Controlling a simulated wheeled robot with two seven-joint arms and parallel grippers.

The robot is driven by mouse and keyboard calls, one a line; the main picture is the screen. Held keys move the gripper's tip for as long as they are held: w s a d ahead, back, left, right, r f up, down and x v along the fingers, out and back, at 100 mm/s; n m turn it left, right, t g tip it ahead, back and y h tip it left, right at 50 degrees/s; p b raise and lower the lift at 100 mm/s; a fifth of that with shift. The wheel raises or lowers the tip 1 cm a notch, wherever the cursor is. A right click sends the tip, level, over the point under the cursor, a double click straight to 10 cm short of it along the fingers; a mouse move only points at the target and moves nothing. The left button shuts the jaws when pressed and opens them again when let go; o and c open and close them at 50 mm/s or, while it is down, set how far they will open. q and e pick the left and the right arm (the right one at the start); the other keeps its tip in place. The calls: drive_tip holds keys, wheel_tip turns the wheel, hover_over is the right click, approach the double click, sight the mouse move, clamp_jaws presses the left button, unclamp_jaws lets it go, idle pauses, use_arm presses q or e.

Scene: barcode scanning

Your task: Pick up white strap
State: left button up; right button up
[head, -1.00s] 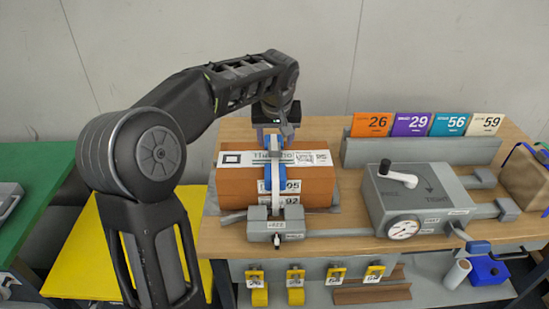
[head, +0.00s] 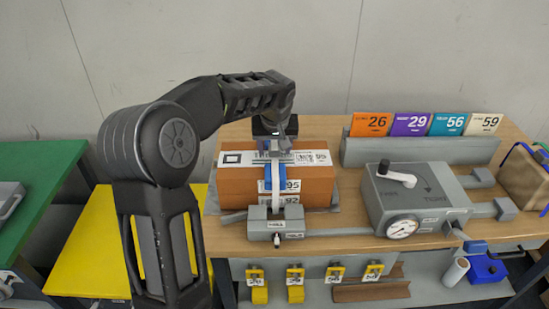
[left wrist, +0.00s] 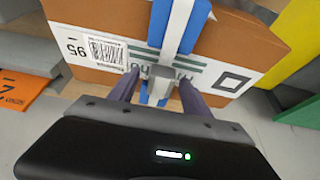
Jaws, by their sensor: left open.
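The white strap (head: 262,205) runs down the front of a brown box (head: 235,188), with a blue part (head: 277,181) beside it. In the left wrist view, the white strap (left wrist: 177,24) lies next to the blue part and continues between my fingers. My left gripper (head: 275,153) is over the top of the box, above the strap. In the left wrist view, its fingers (left wrist: 160,88) are apart, one on each side of the strap; contact cannot be told. My right gripper is not in view.
A grey clamp block (head: 278,226) sits in front of the box. A grey tensioner with a crank and dial (head: 415,203) stands to the right. Number cards (head: 410,125) stand in a rack behind it. A yellow table (head: 80,250) and a green table (head: 45,180) are at left.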

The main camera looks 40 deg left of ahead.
use_arm(q)
drive_tip(key=shift+c, duration=0.3)
clamp_jaws()
idle(0.5)
